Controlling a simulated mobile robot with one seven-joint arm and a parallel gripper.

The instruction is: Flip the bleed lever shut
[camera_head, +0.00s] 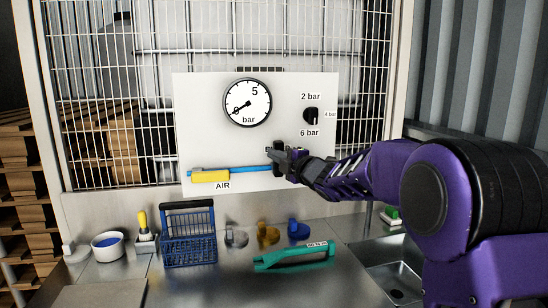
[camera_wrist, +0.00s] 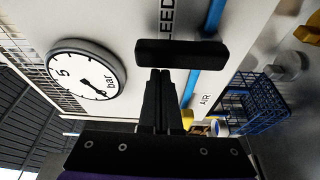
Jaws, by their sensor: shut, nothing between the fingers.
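The bleed lever (camera_wrist: 182,53) shows in the wrist view as a thick black bar on the white panel, beside lettering that reads "LEED". In the head view most of it is hidden behind my gripper (camera_head: 283,157), at the right end of the blue pipe. In the wrist view my gripper (camera_wrist: 161,73) is shut and empty, its black fingertips just short of the bar's near edge. I cannot tell whether they touch it. The pressure gauge (camera_head: 247,102) has its needle pointing to the lower left, near the low end.
The white panel (camera_head: 200,128) also carries a yellow AIR handle (camera_head: 210,176) on the blue pipe (camera_head: 250,169) and a black selector knob (camera_head: 311,115). Below, the steel counter (camera_head: 215,280) holds a blue basket (camera_head: 188,235) and a green tool (camera_head: 295,256).

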